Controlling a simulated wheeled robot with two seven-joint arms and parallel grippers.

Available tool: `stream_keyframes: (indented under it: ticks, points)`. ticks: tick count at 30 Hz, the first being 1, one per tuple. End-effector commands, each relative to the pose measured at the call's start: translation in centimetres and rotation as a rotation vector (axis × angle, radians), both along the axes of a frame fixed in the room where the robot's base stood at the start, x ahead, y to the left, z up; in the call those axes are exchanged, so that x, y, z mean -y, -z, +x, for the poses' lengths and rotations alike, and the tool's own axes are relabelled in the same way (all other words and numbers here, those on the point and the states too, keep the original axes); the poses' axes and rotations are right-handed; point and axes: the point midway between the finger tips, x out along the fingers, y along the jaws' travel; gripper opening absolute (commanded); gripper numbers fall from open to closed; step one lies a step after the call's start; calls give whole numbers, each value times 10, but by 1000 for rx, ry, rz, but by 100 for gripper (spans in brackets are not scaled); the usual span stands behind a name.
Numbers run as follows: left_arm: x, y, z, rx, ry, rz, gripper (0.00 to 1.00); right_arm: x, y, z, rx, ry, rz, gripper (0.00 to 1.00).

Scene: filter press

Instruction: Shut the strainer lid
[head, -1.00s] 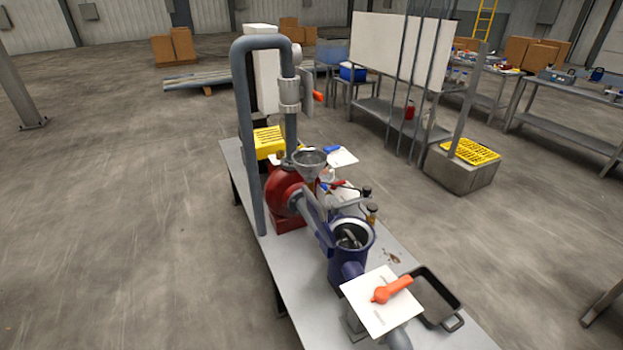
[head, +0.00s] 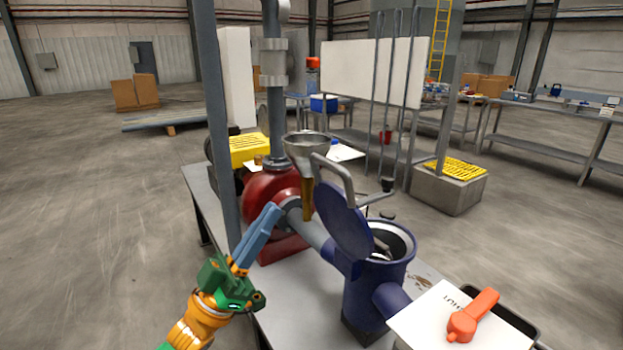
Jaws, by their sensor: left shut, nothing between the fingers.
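The dark blue strainer (head: 368,298) stands on the bench at the lower centre in the head view, its round mouth uncovered. Its dark blue lid (head: 343,222) stands open, tilted up on the left side of the mouth, with a grey bar handle (head: 338,178) on it. A grey part shows inside the mouth. My left gripper (head: 272,212), with blue fingers, is shut and empty. In the picture it is left of the lid, in front of the grey pipe and red pump, apart from the lid. My right gripper is not in view.
A red pump (head: 268,195) and a metal funnel (head: 307,150) stand behind the strainer. A grey upright pipe (head: 212,120) rises at the left.

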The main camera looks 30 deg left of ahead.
Motion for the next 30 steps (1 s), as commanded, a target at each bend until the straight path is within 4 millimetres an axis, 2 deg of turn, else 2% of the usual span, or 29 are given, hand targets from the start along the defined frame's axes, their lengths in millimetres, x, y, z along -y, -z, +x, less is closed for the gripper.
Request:
stream_keyframes:
  ticks: [1,8,12,16,30]
  points:
    - [3,-3,6,5,1,1,0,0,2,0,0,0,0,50]
    - [15,-45,36,2,-3,2,0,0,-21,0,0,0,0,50]
    - [23,-43,58,0,-3,-1,0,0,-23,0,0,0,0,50]
    - [28,-42,70,-2,-4,0,0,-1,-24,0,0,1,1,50]
    - [30,-42,74,-8,-4,3,0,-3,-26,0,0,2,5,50]
